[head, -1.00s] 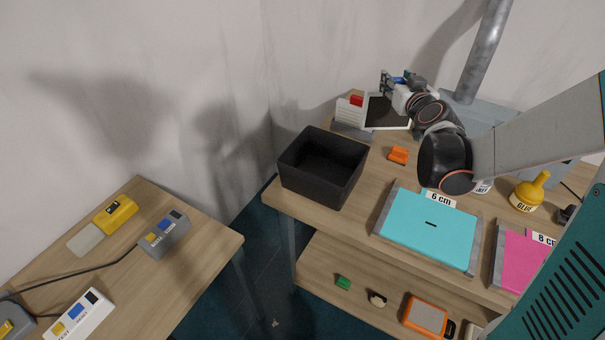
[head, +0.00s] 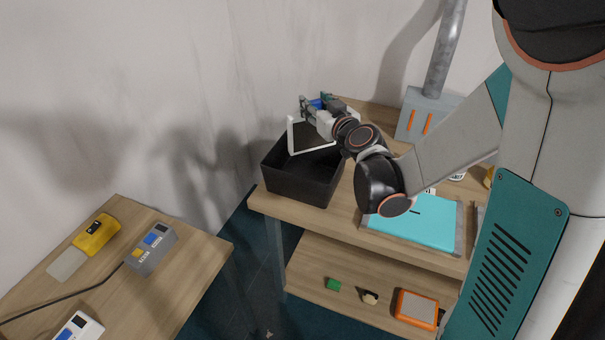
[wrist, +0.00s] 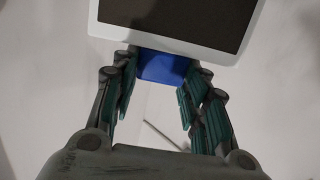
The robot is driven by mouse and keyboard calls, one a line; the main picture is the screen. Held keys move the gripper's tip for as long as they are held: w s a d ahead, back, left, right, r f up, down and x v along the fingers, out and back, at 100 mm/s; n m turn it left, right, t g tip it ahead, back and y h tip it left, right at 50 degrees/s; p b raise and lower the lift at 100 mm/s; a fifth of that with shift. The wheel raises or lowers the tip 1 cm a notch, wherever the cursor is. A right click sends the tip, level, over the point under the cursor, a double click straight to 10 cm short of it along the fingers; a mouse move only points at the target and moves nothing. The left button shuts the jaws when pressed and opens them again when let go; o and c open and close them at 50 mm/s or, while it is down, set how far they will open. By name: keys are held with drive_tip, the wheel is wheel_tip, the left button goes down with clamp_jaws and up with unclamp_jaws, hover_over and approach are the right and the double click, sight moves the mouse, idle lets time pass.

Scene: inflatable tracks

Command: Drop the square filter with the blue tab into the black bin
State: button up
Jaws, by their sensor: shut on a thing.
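The square filter (wrist: 178,14) has a white frame, a dark face and a blue tab (wrist: 163,67). In the wrist view the fingers of my gripper (wrist: 158,75) are shut on the blue tab, with the filter beyond them. In the head view my gripper (head: 318,106) holds the filter (head: 291,135) tilted, above the black bin (head: 300,187). The filter hides part of the bin's opening. The bin stands upright at the left end of the wooden workbench. Its floor is mostly hidden.
A turquoise panel (head: 415,225) lies on the bench right of the bin. A lower shelf (head: 318,262) holds a green block (head: 333,285) and an orange device (head: 416,309). A separate table (head: 190,262) at left carries a yellow device (head: 97,235) and a grey box (head: 151,250).

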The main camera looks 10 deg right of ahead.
wheel_tip(320, 180, down, 3)
drive_tip(key=shift+b, duration=0.85)
drive_tip(key=o, duration=1.5)
drive_tip(key=v, duration=1.2)
drive_tip(key=shift+s, duration=0.1)
